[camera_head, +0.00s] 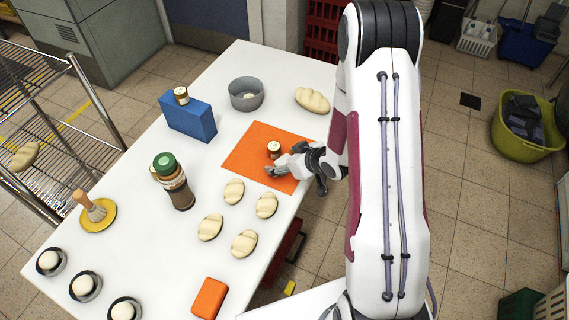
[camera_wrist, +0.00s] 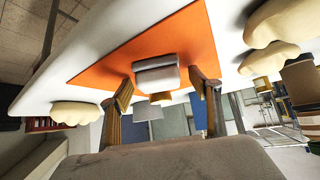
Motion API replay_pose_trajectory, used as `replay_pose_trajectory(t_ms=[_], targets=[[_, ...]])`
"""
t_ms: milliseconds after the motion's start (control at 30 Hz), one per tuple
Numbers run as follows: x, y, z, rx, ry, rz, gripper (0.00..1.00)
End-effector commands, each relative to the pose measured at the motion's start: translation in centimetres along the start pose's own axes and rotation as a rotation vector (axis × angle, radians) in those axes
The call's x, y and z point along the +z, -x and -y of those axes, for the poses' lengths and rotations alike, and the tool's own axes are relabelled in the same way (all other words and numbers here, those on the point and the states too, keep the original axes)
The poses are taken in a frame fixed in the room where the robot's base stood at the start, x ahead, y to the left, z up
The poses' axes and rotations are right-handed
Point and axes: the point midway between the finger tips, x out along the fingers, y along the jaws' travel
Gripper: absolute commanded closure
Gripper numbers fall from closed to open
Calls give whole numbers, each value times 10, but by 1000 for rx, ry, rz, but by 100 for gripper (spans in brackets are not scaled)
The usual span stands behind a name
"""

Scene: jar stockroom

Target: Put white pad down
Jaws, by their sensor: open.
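The white pad (camera_wrist: 157,74) is a small pale block with a grey face. In the wrist view it lies on the orange mat (camera_wrist: 115,68), between the two fingers of my gripper (camera_wrist: 161,80). The fingers are spread, with a gap on each side of the pad. In the head view my gripper (camera_head: 282,161) is low over the right part of the orange mat (camera_head: 247,148). The pad is hard to tell from the pale fingers there. A small jar with a pale lid (camera_head: 274,149) stands on the mat close beside the fingers.
Several bread rolls (camera_head: 234,191) lie in front of the mat, and a larger loaf (camera_head: 312,100) behind it. A grey bowl (camera_head: 246,95), a blue block (camera_head: 188,118) and a green-topped jar (camera_head: 174,182) stand further left. The table's right edge runs beneath my arm.

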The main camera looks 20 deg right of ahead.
Motion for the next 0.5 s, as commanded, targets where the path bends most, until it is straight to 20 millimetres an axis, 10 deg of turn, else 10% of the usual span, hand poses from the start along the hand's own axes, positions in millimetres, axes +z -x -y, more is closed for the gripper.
replay_pose_trajectory(t_ms=[200, 333, 500], targets=[[0, 0, 0, 0, 0, 0, 40], [0, 0, 0, 0, 0, 0, 74], [0, 0, 0, 0, 0, 0, 79]])
